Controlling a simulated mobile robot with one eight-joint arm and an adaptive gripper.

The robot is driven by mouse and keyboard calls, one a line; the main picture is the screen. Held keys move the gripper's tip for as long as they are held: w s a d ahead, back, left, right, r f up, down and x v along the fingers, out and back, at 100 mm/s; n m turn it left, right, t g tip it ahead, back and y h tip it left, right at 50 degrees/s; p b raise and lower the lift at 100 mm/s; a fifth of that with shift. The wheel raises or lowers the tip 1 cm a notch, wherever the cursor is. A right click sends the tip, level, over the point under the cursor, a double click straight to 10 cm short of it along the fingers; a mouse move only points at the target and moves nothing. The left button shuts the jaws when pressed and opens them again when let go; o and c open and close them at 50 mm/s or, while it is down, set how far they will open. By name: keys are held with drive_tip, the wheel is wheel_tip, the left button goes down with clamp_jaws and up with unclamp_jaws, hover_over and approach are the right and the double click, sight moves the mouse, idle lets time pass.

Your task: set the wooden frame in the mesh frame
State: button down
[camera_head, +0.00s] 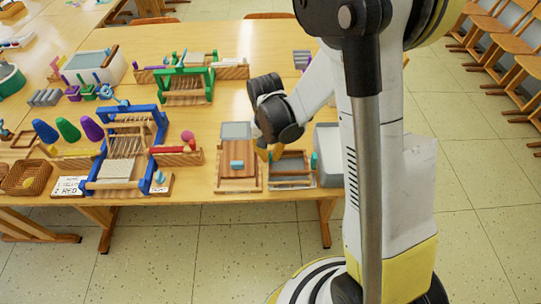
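A wooden-edged frame with a grey, mesh-like inside (290,181) lies near the front edge of the table, right of centre; I take it for the mesh frame. A light wooden bar crosses it, and I cannot tell whether this is a separate wooden frame lying on it. To its left is a flat wooden board or frame (237,185) with a blue block on it. My gripper (267,153) points down between these two, close to their back parts. Its fingertips are small and partly hidden, so I cannot tell whether it holds anything.
A grey-white tub (327,155) stands right of the mesh frame, partly behind my arm. A blue loom (125,150) and a green loom (187,85) stand to the left. Cones, baskets and a card crowd the left side. Bare tabletop shows between the green loom and the front boards.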

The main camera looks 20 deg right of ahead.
drive_tip(key=shift+f, duration=0.25)
idle(0.3)
drive_tip(key=shift+f+b, duration=0.6)
drive_tip(key=shift+b, duration=0.2)
drive_tip(key=shift+f+b, duration=0.6)
drive_tip(key=shift+b, duration=0.15)
idle(0.7)
drive_tip(key=c, duration=1.5)
unclamp_jaws()
drive_tip(key=shift+c, duration=0.2)
wheel_tip(320, 180, up, 12)
drive_tip(key=shift+a, duration=0.3)
drive_tip(key=shift+r, duration=0.15)
